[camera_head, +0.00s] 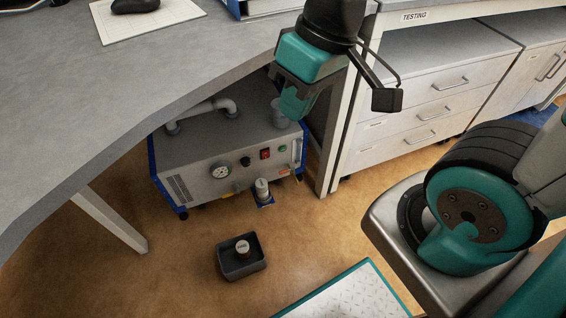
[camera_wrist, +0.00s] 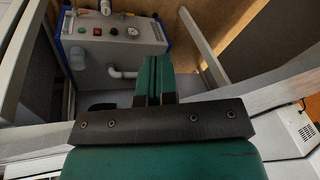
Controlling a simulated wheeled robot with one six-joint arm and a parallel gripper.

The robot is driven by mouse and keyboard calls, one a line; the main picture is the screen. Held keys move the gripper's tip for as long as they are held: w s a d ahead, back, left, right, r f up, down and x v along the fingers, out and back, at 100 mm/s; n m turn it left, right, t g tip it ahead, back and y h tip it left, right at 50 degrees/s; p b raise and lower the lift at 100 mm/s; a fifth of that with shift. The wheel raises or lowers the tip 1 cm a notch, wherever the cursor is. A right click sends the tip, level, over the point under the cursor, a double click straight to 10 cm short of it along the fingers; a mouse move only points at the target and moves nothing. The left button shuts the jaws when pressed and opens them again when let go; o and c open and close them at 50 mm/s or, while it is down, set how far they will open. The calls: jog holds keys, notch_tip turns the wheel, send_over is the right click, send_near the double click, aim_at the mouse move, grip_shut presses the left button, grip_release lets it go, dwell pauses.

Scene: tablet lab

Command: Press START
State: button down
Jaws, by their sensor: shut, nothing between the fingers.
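A grey machine box (camera_head: 205,188) with blue corner edges stands on the floor under the table. Its front panel carries a round gauge (camera_head: 221,171), a black knob (camera_head: 245,161), a red switch (camera_head: 265,154) and a small green button (camera_head: 282,149). No START lettering is readable. In the wrist view the machine (camera_wrist: 110,48) is at the upper left, with the green button (camera_wrist: 82,30) and red switch (camera_wrist: 97,31). My gripper (camera_head: 293,112) is shut and empty, pointing down at the machine's back right in the picture. The wrist view shows its fingers (camera_wrist: 153,60) together, apart from the panel.
The grey table top (camera_head: 120,85) overhangs the machine. A pale cabinet (camera_head: 430,100) with drawers stands to the right. A pipe (camera_head: 205,107) rises from the machine's top. A small dark tray (camera_head: 240,268) sits on the open floor in front.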

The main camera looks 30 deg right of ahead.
aim_at(283, 149)
jog(key=w+d+f+m+t+h+b, duration=0.1)
jog(key=w+d+f+m+b, duration=0.15)
jog(key=f+b, duration=0.9)
jog(key=w+d+f+m+b, duration=0.1)
jog(key=w+d+f+b, duration=0.3)
jog(key=f+b, duration=0.7)
jog(key=w+d+f+m+t+h+b, duration=0.1)
jog(key=w+d+f+m+b, duration=0.15)
jog(key=f+b, duration=0.9)
jog(key=w+d+f+m+t+p, duration=0.1)
jog(key=w+d+f+m+t, duration=0.1)
jog(key=w+f, duration=0.3)
jog(key=w+d+f+m+t+y+p, duration=0.1)
jog(key=w+f+m, duration=0.4)
jog(key=f, duration=0.5)
jog(key=w+d+f+m+t, duration=0.3)
jog(key=w+d+f, duration=0.1)
jog(key=f, duration=0.4)
jog(key=shift+w+d+f+m+y+p, duration=0.25)
jog(key=shift+w+f+m+y+p, duration=0.1)
jog(key=shift+w+m+p, duration=0.1)
jog(key=w+d, duration=0.1)
jog(key=w, duration=0.7)
jog(key=shift+w, duration=0.35)
jog(key=shift+w, duration=0.15)
jog(key=shift+w+d, duration=0.1)
jog(key=shift+w, duration=0.2)
